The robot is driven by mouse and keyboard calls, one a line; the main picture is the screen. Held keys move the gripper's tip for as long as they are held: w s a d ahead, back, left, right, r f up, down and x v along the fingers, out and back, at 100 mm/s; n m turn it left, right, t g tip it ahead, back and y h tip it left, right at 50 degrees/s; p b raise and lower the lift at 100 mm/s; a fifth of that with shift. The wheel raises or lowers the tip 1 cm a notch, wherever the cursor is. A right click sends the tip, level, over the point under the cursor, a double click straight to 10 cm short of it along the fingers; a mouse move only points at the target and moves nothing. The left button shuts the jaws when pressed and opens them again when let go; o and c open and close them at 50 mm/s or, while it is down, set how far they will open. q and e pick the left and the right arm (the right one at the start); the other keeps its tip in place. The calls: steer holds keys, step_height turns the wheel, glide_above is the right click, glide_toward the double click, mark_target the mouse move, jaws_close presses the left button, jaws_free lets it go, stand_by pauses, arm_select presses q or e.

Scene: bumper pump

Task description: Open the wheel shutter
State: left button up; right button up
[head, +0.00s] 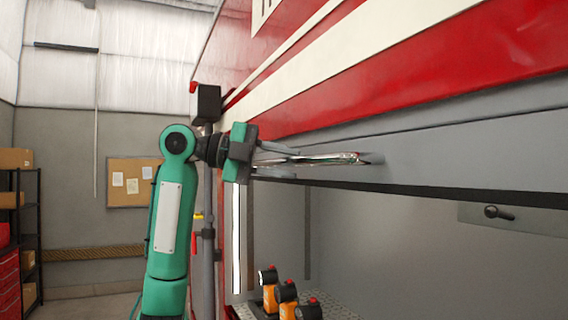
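The grey wheel shutter (450,150) of the red and white truck is raised, its lower edge high above the compartment floor. A shiny metal bar handle (335,159) sticks out along the shutter's lower part. My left gripper (297,164) is at the handle's left end. Its two fingers look spread, one above and one below the bar, with gaps showing; firm contact cannot be made out. My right gripper is not in view.
Below the shutter is the open compartment (400,240) with several orange and black tools (287,293) on its floor. A dark latch (498,212) sits on its back wall at right. A shelf (30,230) and a cork board (133,182) stand far left.

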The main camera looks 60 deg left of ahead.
arm_select(q)
steer(key=shift+o, duration=0.5)
steer(key=shift+s+a, duration=0.15)
steer(key=shift+s, duration=0.1)
steer(key=b+v, duration=0.1)
steer(key=v, duration=1.2)
steer(key=shift+b, duration=0.35)
steer(key=shift+s+a, duration=0.1)
